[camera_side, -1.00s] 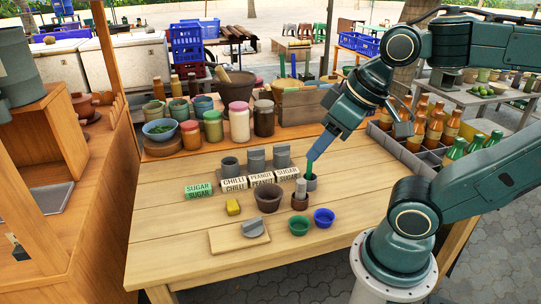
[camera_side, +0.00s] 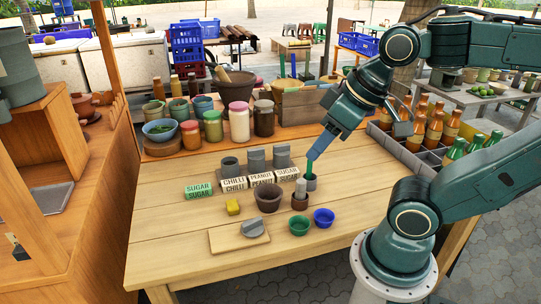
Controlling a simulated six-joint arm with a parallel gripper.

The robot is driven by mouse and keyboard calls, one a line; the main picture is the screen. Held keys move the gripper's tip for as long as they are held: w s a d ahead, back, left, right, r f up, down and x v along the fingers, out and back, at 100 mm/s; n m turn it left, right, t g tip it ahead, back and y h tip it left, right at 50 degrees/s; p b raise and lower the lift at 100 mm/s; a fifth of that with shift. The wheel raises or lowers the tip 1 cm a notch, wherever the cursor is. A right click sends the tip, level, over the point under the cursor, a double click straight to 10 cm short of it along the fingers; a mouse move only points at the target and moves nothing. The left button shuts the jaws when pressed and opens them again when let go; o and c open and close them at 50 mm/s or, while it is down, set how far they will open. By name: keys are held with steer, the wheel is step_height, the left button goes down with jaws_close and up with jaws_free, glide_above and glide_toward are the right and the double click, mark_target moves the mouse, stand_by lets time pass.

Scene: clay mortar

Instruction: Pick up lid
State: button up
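A grey piece with a raised ridge (camera_side: 253,228), which looks like a lid, lies on a small wooden board at the table's front. Grey pots stand behind the label blocks: one on the left (camera_side: 229,166) looks open, and two (camera_side: 256,160) (camera_side: 282,156) have grey tops. My gripper (camera_side: 312,155) points down and left over another small grey pot (camera_side: 310,184) at the right end of the row. A green piece (camera_side: 308,168) shows between the blue fingers and this pot. Whether the fingers hold it is too small to tell. My gripper is well apart from the ridged piece.
Label blocks (camera_side: 233,184) stand in a row. A brown bowl (camera_side: 269,198), a yellow block (camera_side: 233,207), a brown pot with a pale top (camera_side: 300,195), a green bowl (camera_side: 298,224) and a blue bowl (camera_side: 324,217) stand nearby. Bottles fill a crate at right. The table's front left is clear.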

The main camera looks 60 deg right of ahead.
steer(key=w+d+f+n+g+y, duration=0.1)
steer(key=w+d+f+n, duration=0.3)
steer(key=f, duration=0.5)
steer(key=w+d+f+n+g+y, duration=0.2)
steer(key=w+d+f+n+y, duration=0.1)
steer(key=w+f+n, duration=0.5)
steer(key=w, duration=0.2)
steer(key=shift+w+d+f, duration=0.35)
steer(key=shift+d, duration=0.05)
steer(key=shift+f, duration=0.1)
glide_above(252, 221)
steer(key=s+d, duration=0.2)
steer(key=shift+g, duration=0.3)
steer(key=shift+w+f, duration=0.15)
steer(key=shift+f, duration=1.8)
steer(key=shift+w+f, duration=0.1)
steer(key=shift+f, duration=1.8)
steer(key=shift+x, duration=2.6)
steer(key=shift+w+d, duration=0.1)
steer(key=shift+w, duration=0.05)
steer(key=shift+c, duration=0.4)
